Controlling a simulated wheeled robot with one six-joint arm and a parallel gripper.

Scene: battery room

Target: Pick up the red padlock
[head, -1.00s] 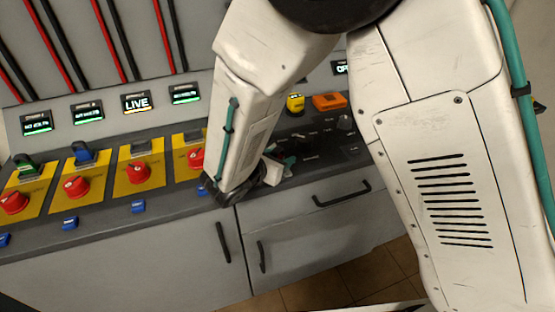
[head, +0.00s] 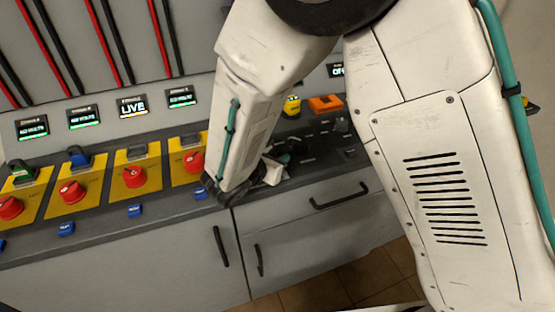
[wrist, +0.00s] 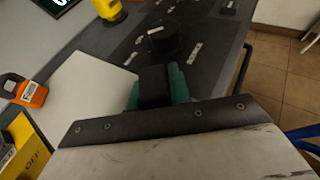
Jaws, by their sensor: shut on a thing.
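My gripper (head: 277,168) is low over the dark console, partly behind my forearm in the head view. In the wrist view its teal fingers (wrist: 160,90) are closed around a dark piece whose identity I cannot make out. No clearly red padlock shows in either current view. An orange-red padlock (wrist: 32,93) with a grey shackle and a pale label lies at the left of the wrist view, apart from the fingers. A pale flat shape (wrist: 85,80) lies between it and the gripper; I cannot tell what it is.
Several yellow panels with red knobs (head: 135,177) line the console. Green (head: 20,170) and blue (head: 78,157) padlocks sit on the left ones. A yellow object (head: 292,105) and an orange one (head: 325,103) stand at the back. Cabinet handles (head: 340,197) project in front.

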